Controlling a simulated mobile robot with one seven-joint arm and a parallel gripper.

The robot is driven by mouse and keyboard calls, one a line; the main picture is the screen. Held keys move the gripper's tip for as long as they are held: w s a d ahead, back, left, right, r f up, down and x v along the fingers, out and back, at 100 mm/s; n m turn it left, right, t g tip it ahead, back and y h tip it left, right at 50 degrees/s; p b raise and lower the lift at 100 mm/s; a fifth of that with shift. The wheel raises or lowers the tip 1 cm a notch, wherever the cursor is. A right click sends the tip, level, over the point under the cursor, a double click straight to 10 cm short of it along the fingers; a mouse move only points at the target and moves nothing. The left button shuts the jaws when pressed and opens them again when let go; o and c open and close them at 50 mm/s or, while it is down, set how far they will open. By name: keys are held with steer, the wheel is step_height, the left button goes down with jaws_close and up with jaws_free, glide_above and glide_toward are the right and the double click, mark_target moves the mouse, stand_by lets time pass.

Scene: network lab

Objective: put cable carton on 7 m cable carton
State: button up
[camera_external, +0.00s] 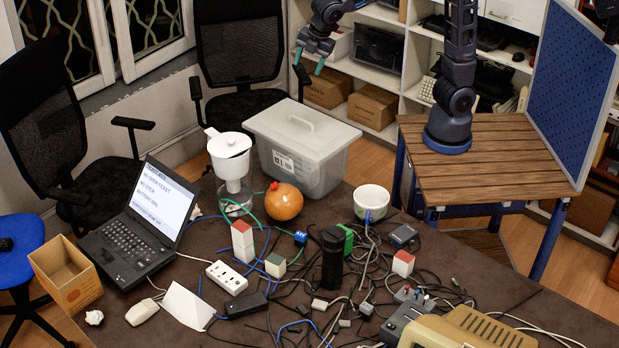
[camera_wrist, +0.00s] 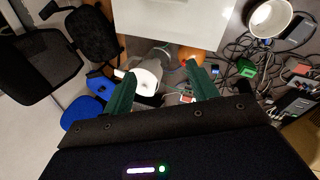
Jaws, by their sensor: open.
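Small cartons stand among the cables on the dark table. A red-and-white stack or tall carton (camera_external: 243,242) is left of centre. A white carton with a greenish side (camera_external: 275,265) is just right of it. Another red-topped white carton (camera_external: 402,264) stands to the right, and what looks like it shows at the right of the wrist view (camera_wrist: 300,66). Labels are too small to read, so I cannot tell which is the 7 m one. My gripper (camera_external: 309,62) is open and empty, high beyond the table's far side. Its green fingers (camera_wrist: 159,70) are spread in the wrist view.
A dark cylinder (camera_external: 332,262) rises in the middle. A laptop (camera_external: 135,225) and open cardboard box (camera_external: 66,274) are at left. Cables clutter the table.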

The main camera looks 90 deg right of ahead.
steer(key=s+d+r+m, duration=0.1)
steer(key=s+d+m, duration=0.2)
steer(key=s+d, duration=0.35)
steer(key=s+d+r+m, duration=0.1)
steer(key=s+d+m, duration=0.25)
steer(key=s, duration=0.65)
steer(key=s+d+f+m, duration=0.2)
steer(key=s+f+m, duration=0.1)
steer(key=s, duration=0.4)
steer(key=s+d+f+m+t+y, duration=0.1)
steer(key=s+d+f+m, duration=0.2)
steer(key=s, duration=0.5)
steer(key=shift+t, duration=0.3)
steer(key=shift+o, duration=0.2)
steer(key=shift+s+f, duration=0.1)
